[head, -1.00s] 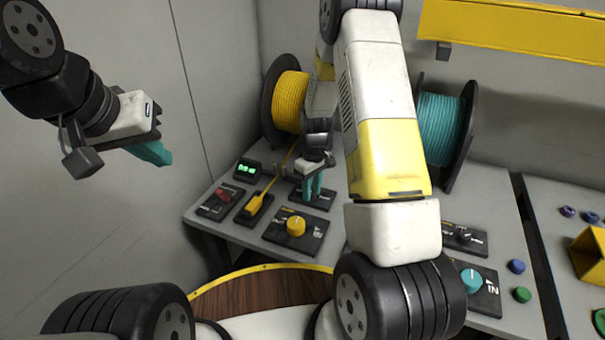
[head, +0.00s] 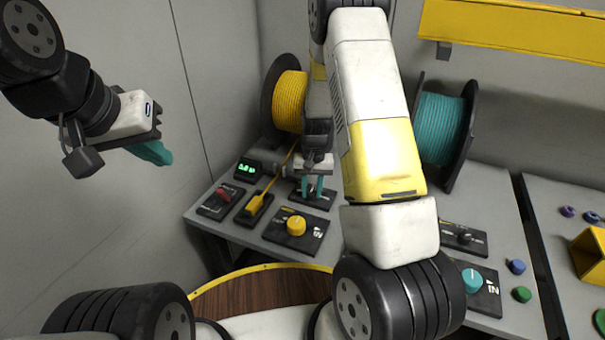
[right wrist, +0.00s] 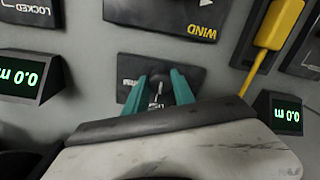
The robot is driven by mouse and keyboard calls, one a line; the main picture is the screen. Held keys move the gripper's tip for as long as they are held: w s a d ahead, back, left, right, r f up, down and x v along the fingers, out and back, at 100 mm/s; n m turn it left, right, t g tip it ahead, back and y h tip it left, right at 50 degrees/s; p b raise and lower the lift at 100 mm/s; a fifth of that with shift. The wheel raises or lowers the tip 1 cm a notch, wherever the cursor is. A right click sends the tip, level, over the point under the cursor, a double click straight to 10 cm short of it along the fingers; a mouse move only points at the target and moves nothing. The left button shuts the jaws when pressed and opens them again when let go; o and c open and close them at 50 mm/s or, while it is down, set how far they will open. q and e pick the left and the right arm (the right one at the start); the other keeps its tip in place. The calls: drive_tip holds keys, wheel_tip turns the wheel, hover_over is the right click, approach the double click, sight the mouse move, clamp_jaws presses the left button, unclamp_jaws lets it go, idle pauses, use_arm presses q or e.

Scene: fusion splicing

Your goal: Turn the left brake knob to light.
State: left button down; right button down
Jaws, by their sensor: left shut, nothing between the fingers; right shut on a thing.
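The left brake knob (right wrist: 158,88) is a small dark knob on a dark plate (right wrist: 128,70) with small white lettering, too small to read surely. In the right wrist view it sits between the teal fingers of my right gripper (right wrist: 160,85), which is shut on it. In the head view my right gripper (head: 312,188) is down at that plate (head: 325,203), in front of the yellow cable reel, and the knob is mostly hidden. My left gripper (head: 152,153) is shut and empty, raised at the left, away from the bench.
A yellow knob (head: 297,226) stands in front of the brake plate. A red switch (head: 223,195), a yellow plug (head: 254,204) and a green display (head: 247,170) are to its left. The yellow reel (head: 290,100) is behind. A teal reel (head: 440,125) and teal knob (head: 471,280) are right.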

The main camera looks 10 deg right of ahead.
sight(312, 192)
drive_tip(key=shift+m, duration=0.3)
drive_tip(key=c, duration=1.1)
unclamp_jaws()
drive_tip(key=shift+o, duration=0.2)
drive_tip(key=shift+r, duration=0.1)
wheel_tip(312, 192, up, 8)
drive_tip(key=shift+d+f, duration=0.1)
drive_tip(key=shift+f, duration=0.1)
